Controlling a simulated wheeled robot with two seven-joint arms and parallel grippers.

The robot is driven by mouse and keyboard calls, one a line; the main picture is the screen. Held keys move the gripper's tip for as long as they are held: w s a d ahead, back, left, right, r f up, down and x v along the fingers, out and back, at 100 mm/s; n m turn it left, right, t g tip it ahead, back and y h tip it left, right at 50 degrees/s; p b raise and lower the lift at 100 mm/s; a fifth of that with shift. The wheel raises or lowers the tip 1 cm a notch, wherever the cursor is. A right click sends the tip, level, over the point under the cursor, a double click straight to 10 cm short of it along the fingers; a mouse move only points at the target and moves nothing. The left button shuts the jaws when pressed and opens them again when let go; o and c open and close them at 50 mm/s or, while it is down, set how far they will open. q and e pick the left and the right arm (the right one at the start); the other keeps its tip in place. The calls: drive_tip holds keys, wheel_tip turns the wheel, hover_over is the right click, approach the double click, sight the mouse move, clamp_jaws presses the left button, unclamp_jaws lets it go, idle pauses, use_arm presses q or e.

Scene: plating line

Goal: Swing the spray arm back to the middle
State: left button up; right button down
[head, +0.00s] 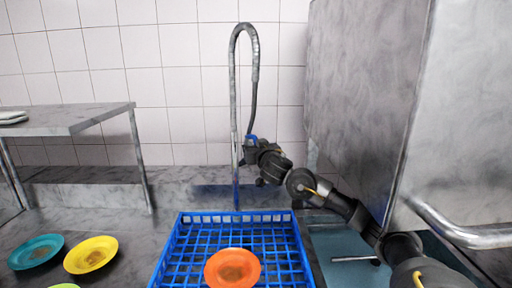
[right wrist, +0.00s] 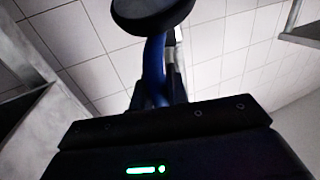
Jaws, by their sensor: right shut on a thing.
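The spray arm (head: 234,90) is a grey pipe that rises behind the blue rack and bends over at the top. Its hose hangs down on the right side to a blue-handled spray head (head: 251,138). My right gripper (head: 252,150) is at the spray head, beside the upright pipe, and shut on it. In the right wrist view the blue handle (right wrist: 154,72) stands between the fingers, with a dark round head (right wrist: 150,12) above it. The fingertips are partly hidden. My left gripper is not in view.
A blue rack (head: 183,240) holds an orange plate (head: 232,267). Teal (head: 36,251) and yellow plates (head: 91,254) lie on the counter at left. A grey shelf (head: 75,118) stands at back left. A large metal housing (head: 365,90) with a bar handle (head: 460,232) fills the right.

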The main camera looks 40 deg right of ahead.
drive_tip(key=w+a+b, duration=0.3)
drive_tip(key=a+b, duration=0.1)
drive_tip(key=a, duration=0.3)
drive_tip(key=shift+a+b, duration=0.2)
drive_tip(key=shift+b, duration=0.1)
drive_tip(key=c, duration=1.4)
unclamp_jaws()
drive_tip(key=shift+o, duration=0.2)
drive_tip(key=b+v, duration=0.4)
drive_tip(key=v, duration=0.6)
drive_tip(key=shift+s, duration=0.45)
